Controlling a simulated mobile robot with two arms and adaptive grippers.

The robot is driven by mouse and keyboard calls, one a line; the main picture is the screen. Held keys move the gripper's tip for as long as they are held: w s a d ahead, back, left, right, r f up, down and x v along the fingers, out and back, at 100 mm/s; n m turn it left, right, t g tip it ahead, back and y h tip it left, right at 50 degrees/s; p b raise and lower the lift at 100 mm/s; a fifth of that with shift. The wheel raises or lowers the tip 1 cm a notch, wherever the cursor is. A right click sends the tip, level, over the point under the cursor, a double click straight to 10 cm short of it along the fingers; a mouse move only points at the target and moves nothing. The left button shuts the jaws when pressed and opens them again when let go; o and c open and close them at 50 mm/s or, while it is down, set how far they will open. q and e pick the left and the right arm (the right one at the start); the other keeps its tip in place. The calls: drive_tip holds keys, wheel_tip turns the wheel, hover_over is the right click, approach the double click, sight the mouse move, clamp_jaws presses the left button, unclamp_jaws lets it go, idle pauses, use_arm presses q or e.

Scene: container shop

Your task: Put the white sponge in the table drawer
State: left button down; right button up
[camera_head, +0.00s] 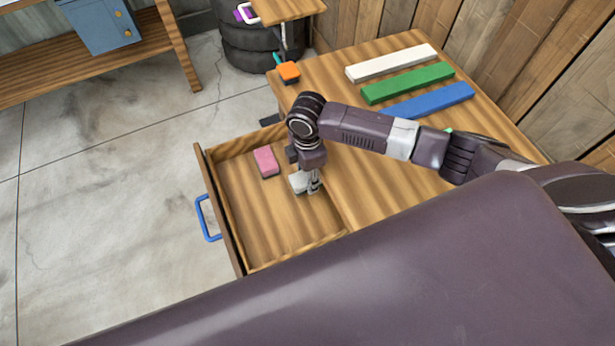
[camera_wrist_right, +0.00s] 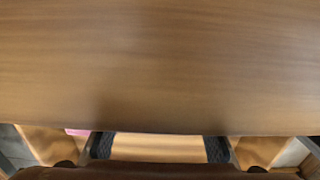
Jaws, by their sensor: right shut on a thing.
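The table drawer (camera_head: 240,215) is pulled open, with its blue handle (camera_head: 203,217) at the left. My right gripper (camera_head: 312,184) points down over the drawer, close to the table edge, in the head view. It is shut on the white sponge (camera_head: 298,182), which shows beside the fingers. I cannot tell whether the sponge touches the drawer floor. In the right wrist view the two dark fingers (camera_wrist_right: 160,148) stand apart at the bottom, with a pale strip between them. My left gripper is not in view.
A pink sponge (camera_head: 266,161) lies in the drawer, left of the gripper. White (camera_head: 391,63), green (camera_head: 408,83) and blue (camera_head: 428,101) bars lie on the wooden table (camera_head: 335,75). An orange item (camera_head: 289,71) sits at its far left corner. The drawer's front part is clear.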

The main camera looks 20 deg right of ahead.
sight(307, 176)
drive_tip(key=shift+f, duration=0.6)
drive_tip(key=shift+f, duration=0.2)
drive_tip(key=o, duration=1)
wheel_tip(307, 176, up, 12)
drive_tip(key=shift+r, duration=0.2)
